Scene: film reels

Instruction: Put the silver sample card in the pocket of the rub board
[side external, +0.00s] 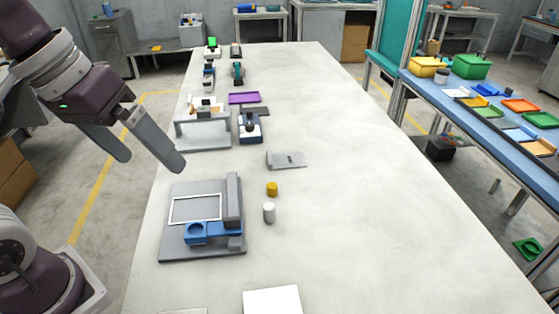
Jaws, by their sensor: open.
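A grey board (172,246), which looks like the rub board, lies on the near left of the table. It has a white-outlined rectangle (195,208), a raised grey bar on its right and a blue fixture (210,231) with a round recess. A light grey plate (286,159) with a dark mark and a raised left end lies beyond it to the right. I cannot tell whether this is the silver sample card. My gripper (150,163) is open and empty, up and left of the board, with its fingers wide apart.
A yellow cylinder (272,189) and a white cylinder (269,212) stand right of the board. A white block (272,301) is at the near edge. A grey stand (203,134), a dark blue device (250,128) and a purple tray (244,98) lie farther back. The table's right side is clear.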

